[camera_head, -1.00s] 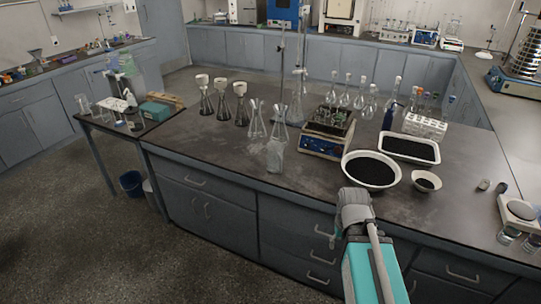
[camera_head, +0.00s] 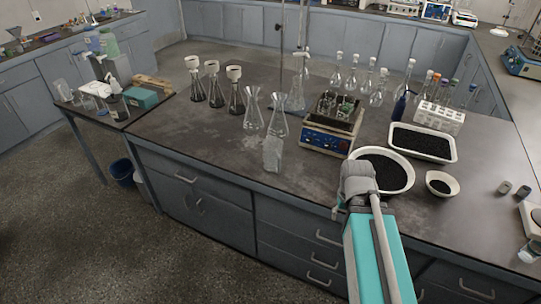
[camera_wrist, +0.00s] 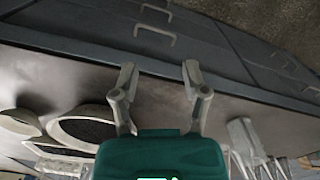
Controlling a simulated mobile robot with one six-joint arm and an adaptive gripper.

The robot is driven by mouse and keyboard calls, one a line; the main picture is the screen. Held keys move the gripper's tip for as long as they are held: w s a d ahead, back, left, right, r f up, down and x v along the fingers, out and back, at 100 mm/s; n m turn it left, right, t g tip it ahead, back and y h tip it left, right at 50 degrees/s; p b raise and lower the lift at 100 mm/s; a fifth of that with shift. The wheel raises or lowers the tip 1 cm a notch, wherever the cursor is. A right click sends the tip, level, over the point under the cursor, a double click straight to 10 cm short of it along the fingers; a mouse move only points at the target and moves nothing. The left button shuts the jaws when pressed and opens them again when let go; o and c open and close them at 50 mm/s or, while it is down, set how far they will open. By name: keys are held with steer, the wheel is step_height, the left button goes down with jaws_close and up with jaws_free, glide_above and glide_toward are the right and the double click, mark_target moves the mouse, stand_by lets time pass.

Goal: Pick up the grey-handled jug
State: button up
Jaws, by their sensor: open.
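I cannot pick out a jug with a clearly grey handle. A small clear container (camera_head: 63,90) on the side table at left is also too small to identify. My gripper (camera_wrist: 161,85) shows in the wrist view with two grey fingers spread apart and nothing between them. It is over the bench's front edge, apart from the vessels. In the head view my arm hides the fingers.
A white bowl of black grains (camera_head: 399,171), a white tray (camera_head: 452,154) and a small bowl (camera_head: 442,191) lie near my arm. A blue hotplate shaker (camera_head: 326,144) and several flasks (camera_head: 253,115) stand behind. Free bench top (camera_head: 185,130) lies at left.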

steer(key=shift+w+d, duration=0.15)
steer(key=shift+d, duration=0.05)
stand_by(0.3)
steer(key=w+a+f+n+t+h+b, duration=0.1)
steer(key=w+a+f+n+h+b, duration=0.35)
steer(key=w+n+b, duration=0.2)
steer(key=w+a+f+n+t+h+b, duration=0.1)
steer(key=w+a+f+n+h+b, duration=0.3)
steer(key=w+a+n+b, duration=0.25)
steer(key=w+a+n+t+h+b, duration=0.2)
steer(key=a+n+b, duration=0.2)
steer(key=a, duration=0.3)
steer(key=w+a+r+n+t+h+b, duration=0.1)
steer(key=a+n+t+h+b, duration=0.1)
steer(key=a, duration=0.6)
steer(key=w+a+n+t+h+b, duration=0.2)
steer(key=a+n+t+b, duration=0.2)
steer(key=a+n+b, duration=0.2)
steer(key=shift+w+a+r, duration=0.35)
steer(key=shift+a+r, duration=0.05)
steer(key=shift+a, duration=0.25)
